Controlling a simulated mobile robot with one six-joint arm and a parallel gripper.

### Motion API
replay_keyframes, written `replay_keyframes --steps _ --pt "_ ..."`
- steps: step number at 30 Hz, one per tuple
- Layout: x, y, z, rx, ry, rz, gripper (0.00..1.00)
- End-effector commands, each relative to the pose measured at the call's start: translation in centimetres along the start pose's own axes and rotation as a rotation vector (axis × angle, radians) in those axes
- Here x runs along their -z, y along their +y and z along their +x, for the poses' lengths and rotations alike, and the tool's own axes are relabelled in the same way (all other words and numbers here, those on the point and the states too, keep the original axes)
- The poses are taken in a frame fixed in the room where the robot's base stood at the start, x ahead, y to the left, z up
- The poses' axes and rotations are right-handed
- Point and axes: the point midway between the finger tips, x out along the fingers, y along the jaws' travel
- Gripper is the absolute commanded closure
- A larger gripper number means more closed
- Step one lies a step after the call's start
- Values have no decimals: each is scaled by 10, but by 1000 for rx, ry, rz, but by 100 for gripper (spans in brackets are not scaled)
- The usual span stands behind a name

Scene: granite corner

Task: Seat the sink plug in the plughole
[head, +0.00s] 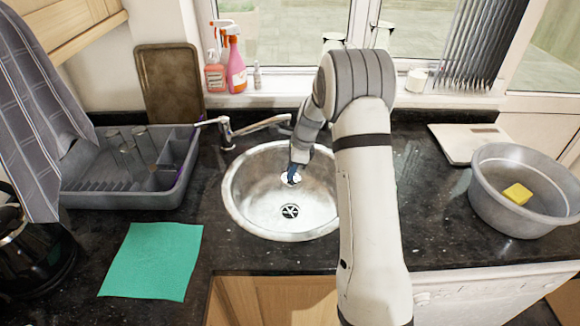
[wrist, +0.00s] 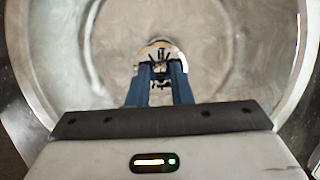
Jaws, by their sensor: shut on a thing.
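The round metal sink (head: 245,200) is set in the dark worktop. Its plughole (head: 290,211), a ring with a dark cross pattern, lies in the sink floor and is uncovered in the head view. My gripper (head: 291,178) points down into the sink, behind the plughole in the picture. Its blue fingers are shut on the sink plug (head: 297,178), a small pale disc partly hidden by them. In the wrist view, my gripper (wrist: 160,75) has its fingers around a dark piece, with the pale rim of the plug (wrist: 160,45) beyond. The plug's height above the sink floor is unclear.
A tap (head: 245,128) reaches over the sink's back left. A grey dish rack (head: 130,190) stands left, with a green cloth (head: 152,262) in front. A grey bowl (head: 490,195) with a yellow sponge (head: 517,194) and a pale scale (head: 465,142) stand right.

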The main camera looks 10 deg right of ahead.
Motion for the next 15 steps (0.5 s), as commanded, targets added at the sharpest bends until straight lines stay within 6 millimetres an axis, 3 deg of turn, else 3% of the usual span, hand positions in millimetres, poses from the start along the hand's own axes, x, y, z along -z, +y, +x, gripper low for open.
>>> replay_keyframes --steps 1,6,15 --pt "3 0 11 0 0 0 100" --pt "7 0 27 -1 0 0 100" --pt "8 0 33 -1 0 0 100"
